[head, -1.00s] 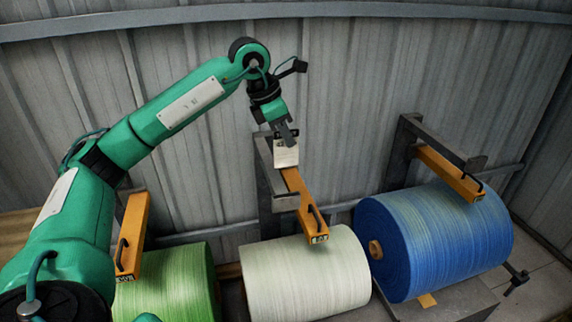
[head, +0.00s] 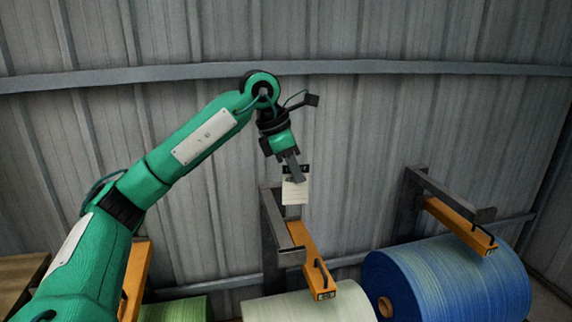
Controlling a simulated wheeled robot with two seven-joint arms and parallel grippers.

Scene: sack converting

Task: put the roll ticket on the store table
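The roll ticket (head: 295,192) is a small pale card with a dark strip along its top edge. My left gripper (head: 294,176) is shut on it near that top edge, and the card hangs below the fingers. The ticket is in front of the grey wall, above the grey bracket and the orange bar over the white roll. A brown wooden surface (head: 18,274) shows at the left edge; I cannot tell whether it is the store table. My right gripper is out of view.
A white roll (head: 305,306), a blue roll (head: 455,280) and a partly hidden green roll (head: 175,309) line the wall. Orange bars (head: 318,266) on grey brackets (head: 272,235) jut out above them. The upper wall is clear.

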